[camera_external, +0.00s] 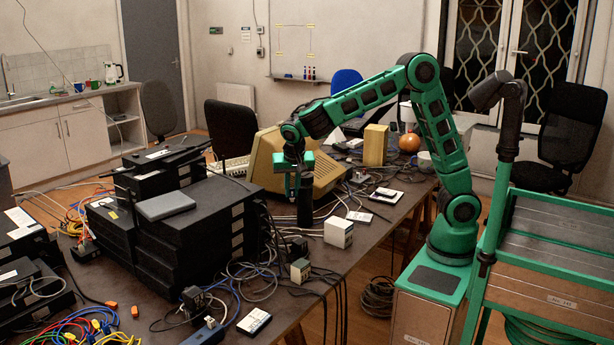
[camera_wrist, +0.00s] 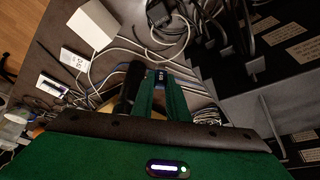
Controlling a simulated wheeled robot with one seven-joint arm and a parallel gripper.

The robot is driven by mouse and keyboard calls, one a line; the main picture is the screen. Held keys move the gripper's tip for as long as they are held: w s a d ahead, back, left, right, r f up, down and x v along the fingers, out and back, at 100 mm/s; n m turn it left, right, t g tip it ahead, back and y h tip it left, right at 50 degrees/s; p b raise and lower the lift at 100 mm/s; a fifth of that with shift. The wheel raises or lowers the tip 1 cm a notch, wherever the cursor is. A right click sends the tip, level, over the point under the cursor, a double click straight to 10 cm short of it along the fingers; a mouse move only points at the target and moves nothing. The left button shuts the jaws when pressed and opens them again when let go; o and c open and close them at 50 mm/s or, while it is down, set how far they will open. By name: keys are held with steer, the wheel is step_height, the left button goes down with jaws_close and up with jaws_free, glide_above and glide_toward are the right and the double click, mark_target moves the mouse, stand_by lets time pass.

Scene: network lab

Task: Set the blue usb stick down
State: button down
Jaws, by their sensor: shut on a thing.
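My gripper (camera_external: 295,188) points down over the cluttered table (camera_external: 345,262), in front of the beige monitor. In the wrist view my gripper's green fingers (camera_wrist: 160,82) come close together at their tips. They are shut on a small dark blue piece, the blue usb stick (camera_wrist: 160,75), and only its end shows between the tips. The stick cannot be made out in the external view. A dark upright cylinder (camera_external: 304,206) stands right beside the fingers; it also shows to their left in the wrist view (camera_wrist: 131,86).
Stacked black network devices (camera_external: 190,235) fill the table's left side. A beige monitor (camera_external: 268,160) stands behind my gripper. A white box (camera_external: 338,232), white cards (camera_external: 359,216) and tangled cables (camera_external: 262,270) lie around. A bare strip of table shows near the front right edge.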

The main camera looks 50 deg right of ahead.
step_height(320, 180, down, 7)
steer(key=w+d+f, duration=0.2)
steer(key=d, duration=0.1)
steer(key=w+d+f, duration=0.2)
steer(key=d+f, duration=0.1)
steer(key=w+d+f, duration=0.2)
steer(key=w+d, duration=0.1)
steer(key=shift+w+d+f, duration=0.1)
steer(key=shift+d+f, duration=0.05)
steer(key=shift+f, duration=2.1)
steer(key=c, duration=1.9)
jaws_free()
steer(key=shift+f, duration=0.1)
steer(key=shift+o, duration=0.8)
